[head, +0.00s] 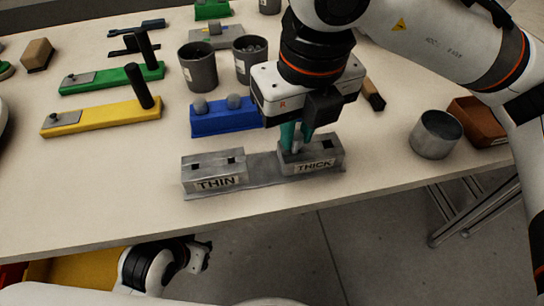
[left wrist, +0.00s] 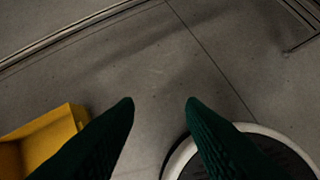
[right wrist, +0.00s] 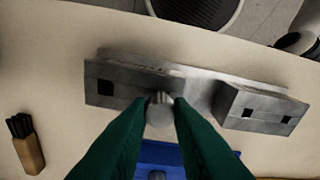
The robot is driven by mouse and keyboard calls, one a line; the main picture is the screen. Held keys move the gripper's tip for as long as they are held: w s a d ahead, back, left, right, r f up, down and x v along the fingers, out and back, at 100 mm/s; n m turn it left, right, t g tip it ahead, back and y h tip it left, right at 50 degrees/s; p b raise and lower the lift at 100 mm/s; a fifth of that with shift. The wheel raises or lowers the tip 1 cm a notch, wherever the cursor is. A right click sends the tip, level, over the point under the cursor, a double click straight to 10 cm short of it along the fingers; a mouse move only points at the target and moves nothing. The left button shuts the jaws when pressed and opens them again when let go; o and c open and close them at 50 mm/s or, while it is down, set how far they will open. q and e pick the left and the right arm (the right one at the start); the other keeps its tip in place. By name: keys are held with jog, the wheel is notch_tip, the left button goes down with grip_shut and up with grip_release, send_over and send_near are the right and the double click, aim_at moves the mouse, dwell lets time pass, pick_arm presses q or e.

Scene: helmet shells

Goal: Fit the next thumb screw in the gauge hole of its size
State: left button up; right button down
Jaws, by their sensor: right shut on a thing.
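The grey gauge (head: 262,172) lies near the table's front edge, with a THIN block (head: 214,180) at left and a THICK block (head: 318,170) at right. My right gripper (head: 297,147) points down over the left part of the THICK block. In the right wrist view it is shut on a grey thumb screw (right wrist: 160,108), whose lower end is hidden. One THICK hole (right wrist: 105,87) shows open; the other is hidden by the screw and fingers. Both THIN holes look open. A blue rack (head: 222,122) behind the gauge holds two round-headed screws. My left gripper (left wrist: 160,103) is open and empty over the floor.
Two dark cups (head: 199,67) stand behind the blue rack. A metal cup (head: 436,134) and a brown box (head: 478,122) are at right. Green (head: 110,79) and yellow (head: 100,117) bars with black posts lie at left. The table is clear left of the gauge.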

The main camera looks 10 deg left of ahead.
pick_arm(q)
jog(key=shift+w+d+r+t+b, duration=0.2)
jog(key=shift+w+t, duration=0.15)
jog(key=shift+w, duration=0.2)
jog(key=shift+w+d+r+t+b, duration=0.1)
jog(key=shift+w+d+r+t, duration=0.2)
jog(key=shift+w, duration=0.25)
jog(key=shift+w+d+r+t+b, duration=0.15)
jog(key=shift+w+t, duration=0.2)
jog(key=shift+w, duration=0.2)
pick_arm(e)
jog(key=shift+f, duration=0.4)
dwell(0.5)
pick_arm(q)
jog(key=shift+w+d+r+t+h, duration=0.15)
jog(key=shift+w+r+t+h, duration=0.3)
jog(key=shift+w, duration=0.2)
pick_arm(e)
jog(key=shift+f, duration=0.1)
dwell(0.4)
jog(key=c, duration=1.2)
grip_release()
